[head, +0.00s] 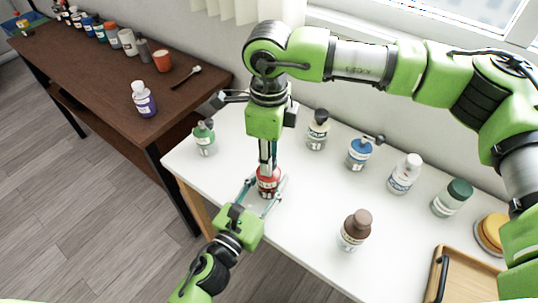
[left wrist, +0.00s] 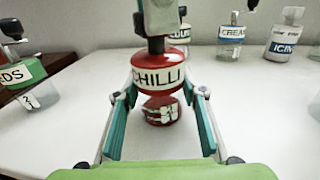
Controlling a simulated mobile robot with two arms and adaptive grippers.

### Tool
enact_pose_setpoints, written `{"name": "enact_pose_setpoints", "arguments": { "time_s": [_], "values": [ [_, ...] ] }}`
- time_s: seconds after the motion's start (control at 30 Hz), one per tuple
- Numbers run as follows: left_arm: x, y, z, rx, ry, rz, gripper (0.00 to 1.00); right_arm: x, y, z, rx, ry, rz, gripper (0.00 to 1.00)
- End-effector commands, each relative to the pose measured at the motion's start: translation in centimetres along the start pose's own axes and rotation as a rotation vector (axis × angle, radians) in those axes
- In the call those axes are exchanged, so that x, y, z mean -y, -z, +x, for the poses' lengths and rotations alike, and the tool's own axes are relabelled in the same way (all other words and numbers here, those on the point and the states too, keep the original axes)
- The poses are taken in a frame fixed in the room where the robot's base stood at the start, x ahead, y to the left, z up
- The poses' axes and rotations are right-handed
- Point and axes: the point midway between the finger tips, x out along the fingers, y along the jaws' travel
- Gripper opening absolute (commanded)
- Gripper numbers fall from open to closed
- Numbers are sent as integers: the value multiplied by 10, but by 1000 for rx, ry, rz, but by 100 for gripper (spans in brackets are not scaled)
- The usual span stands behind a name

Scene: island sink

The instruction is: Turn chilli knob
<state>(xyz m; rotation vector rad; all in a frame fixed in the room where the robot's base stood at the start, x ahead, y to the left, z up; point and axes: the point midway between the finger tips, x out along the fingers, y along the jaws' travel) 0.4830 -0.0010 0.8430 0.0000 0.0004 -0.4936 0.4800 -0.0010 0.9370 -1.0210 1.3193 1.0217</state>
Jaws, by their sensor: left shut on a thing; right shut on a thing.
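The red chilli bottle (head: 268,186) stands on the white table, upright, with its CHILLI label facing the left wrist camera (left wrist: 158,75). My left gripper (head: 264,189) comes in low from the front, with its teal fingers shut around the bottle's sides. Its fingers also show on both sides of the bottle in the left wrist view (left wrist: 161,100). My right gripper (head: 266,160) points straight down from above and is shut on the dark knob (left wrist: 157,45) at the bottle's top. The knob is mostly hidden by the right fingers.
A green bottle (head: 204,138) stands left of the chilli, a brown-capped bottle (head: 354,230) to its right front. Cream (head: 317,130) and blue-labelled (head: 359,153) bottles stand behind. A wooden tray (head: 462,270) lies at the right. A brown table (head: 100,75) adjoins on the left.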

Motion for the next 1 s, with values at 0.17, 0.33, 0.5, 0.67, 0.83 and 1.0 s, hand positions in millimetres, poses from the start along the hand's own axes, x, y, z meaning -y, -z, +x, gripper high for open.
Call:
{"name": "enact_pose_setpoints", "arguments": {
  "time_s": [0.17,0.33,0.5,0.67,0.83,1.0],
  "values": [
    [1,0,0,0,2,0,14,0,-1,-1,2,1,-1,43],
    [1,0,0,0,1,0,14,0,0,0,1,1,-2,43],
    [0,0,0,0,1,0,14,0,0,-4,1,2,-2,43],
    [0,0,0,0,0,0,14,1,-1,-24,3,3,-2,43],
    [0,0,0,0,0,0,14,1,-1,-61,4,4,-2,43],
    [0,0,0,0,0,0,14,0,-1,-94,3,3,-2,43]
  ]
}}
